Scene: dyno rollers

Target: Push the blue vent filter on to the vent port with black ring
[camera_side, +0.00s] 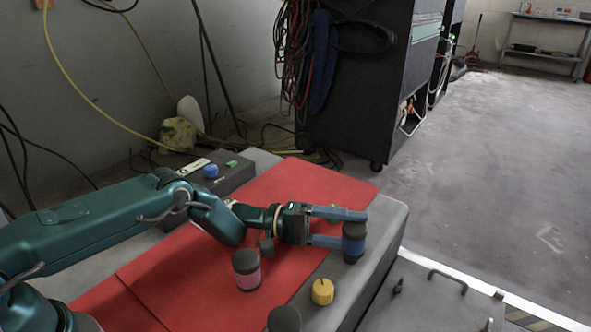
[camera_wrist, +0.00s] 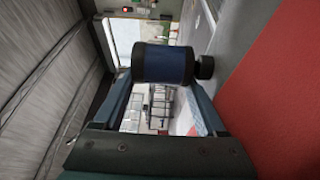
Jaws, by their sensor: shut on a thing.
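The blue vent filter (camera_side: 353,246), a short cylinder with a blue band and dark ends, is between the fingertips of my gripper (camera_side: 350,228) at the right side of the red sheet. My gripper is shut on it. The filter looks upright in the side view. In the wrist view the blue filter (camera_wrist: 165,63) lies across the fingertips of my gripper (camera_wrist: 163,82), with a small black stub (camera_wrist: 205,67) at its right end. I cannot make out the vent port with the black ring, nor whether the filter touches anything below.
A dark-capped pinkish cylinder (camera_side: 247,272) and a yellow knob (camera_side: 322,291) stand nearer the camera. Another dark top (camera_side: 284,319) shows at the bottom edge. A dark box (camera_side: 225,178) with a blue knob (camera_side: 210,171) is behind. The red sheet (camera_side: 310,180) is clear at the back.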

